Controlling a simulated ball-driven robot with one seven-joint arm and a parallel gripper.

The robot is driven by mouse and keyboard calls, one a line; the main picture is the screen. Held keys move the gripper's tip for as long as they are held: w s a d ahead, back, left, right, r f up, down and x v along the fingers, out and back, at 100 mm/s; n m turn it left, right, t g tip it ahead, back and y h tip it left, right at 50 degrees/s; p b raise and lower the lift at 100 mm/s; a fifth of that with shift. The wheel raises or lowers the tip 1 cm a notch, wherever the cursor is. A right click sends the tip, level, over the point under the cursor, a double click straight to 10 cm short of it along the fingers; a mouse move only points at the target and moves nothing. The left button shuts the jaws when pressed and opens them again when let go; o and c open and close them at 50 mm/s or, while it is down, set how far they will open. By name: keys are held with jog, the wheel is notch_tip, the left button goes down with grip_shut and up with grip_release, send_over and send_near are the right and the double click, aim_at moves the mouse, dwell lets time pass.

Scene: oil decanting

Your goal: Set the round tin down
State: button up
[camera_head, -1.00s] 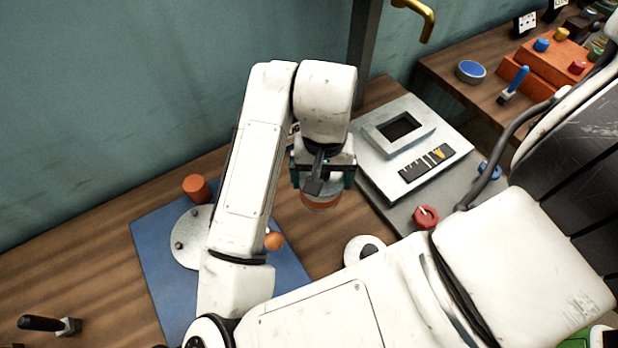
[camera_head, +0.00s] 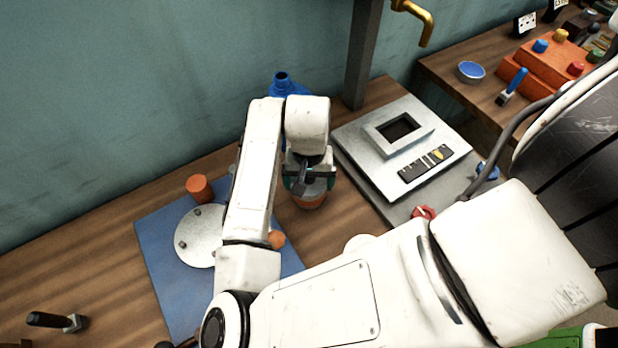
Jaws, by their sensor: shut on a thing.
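My gripper (camera_head: 309,176) is shut on the round tin (camera_head: 308,201) and points down over the wooden table. The tin shows an orange band low on its side below the jaws. The jaws and wrist hide its upper part. It is between the blue mat and the grey panel, close to the table top. I cannot tell whether its base touches the wood.
A blue mat (camera_head: 163,252) with a grey disc (camera_head: 197,236) and an orange cylinder (camera_head: 199,188) lies left. A blue bottle (camera_head: 283,84) stands behind my arm. A grey panel (camera_head: 362,150) with a square frame is right. Bare wood (camera_head: 105,238) lies left of the mat.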

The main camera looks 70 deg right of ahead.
jog(key=shift+f, duration=0.1)
jog(key=o, duration=1.1)
notch_tip(320, 180, up, 12)
jog(key=shift+r, duration=0.1)
